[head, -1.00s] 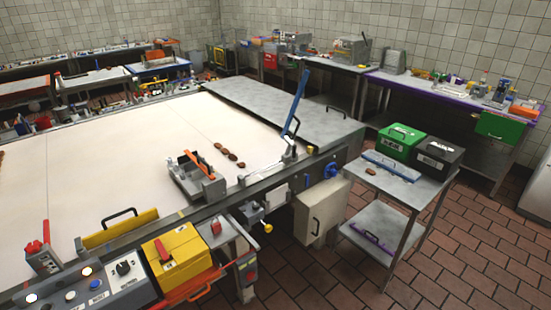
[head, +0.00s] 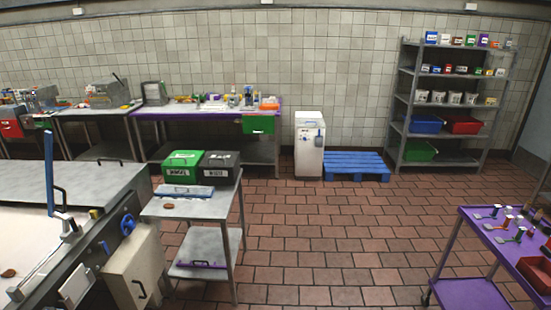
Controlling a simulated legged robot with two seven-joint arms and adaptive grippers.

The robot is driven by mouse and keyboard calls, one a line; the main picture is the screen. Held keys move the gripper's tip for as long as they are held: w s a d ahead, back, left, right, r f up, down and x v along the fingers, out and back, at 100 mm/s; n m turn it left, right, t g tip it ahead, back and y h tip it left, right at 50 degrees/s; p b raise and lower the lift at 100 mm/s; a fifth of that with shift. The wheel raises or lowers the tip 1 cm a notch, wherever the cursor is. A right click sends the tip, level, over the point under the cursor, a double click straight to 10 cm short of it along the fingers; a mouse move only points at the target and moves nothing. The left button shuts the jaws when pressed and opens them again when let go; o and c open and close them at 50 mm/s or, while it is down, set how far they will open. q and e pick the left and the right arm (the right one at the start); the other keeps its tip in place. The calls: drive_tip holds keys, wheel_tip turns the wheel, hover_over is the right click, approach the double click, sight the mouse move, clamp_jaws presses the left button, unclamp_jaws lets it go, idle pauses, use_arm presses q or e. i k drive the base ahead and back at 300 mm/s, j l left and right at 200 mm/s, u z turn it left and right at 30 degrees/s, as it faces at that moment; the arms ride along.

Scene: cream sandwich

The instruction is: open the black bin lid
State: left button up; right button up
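The black bin (head: 219,168) stands on the top of a small grey metal cart (head: 199,207) at left of centre in the head view. Its lid is shut, and a white label is on its front. A green bin (head: 183,166) of similar size, also with its lid shut, stands directly to its left. Neither of my grippers shows in the head view, so their state is hidden.
A blue-grey bar with a handle (head: 190,191) and a small brown item (head: 168,206) lie on the cart in front of the bins. The conveyor machine (head: 75,250) stands close on the left. A purple cart (head: 470,290) stands at right. The tiled floor between is clear.

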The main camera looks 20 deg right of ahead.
sight(219, 155)
drive_tip(key=i+z, duration=0.4)
drive_tip(key=i, duration=0.7)
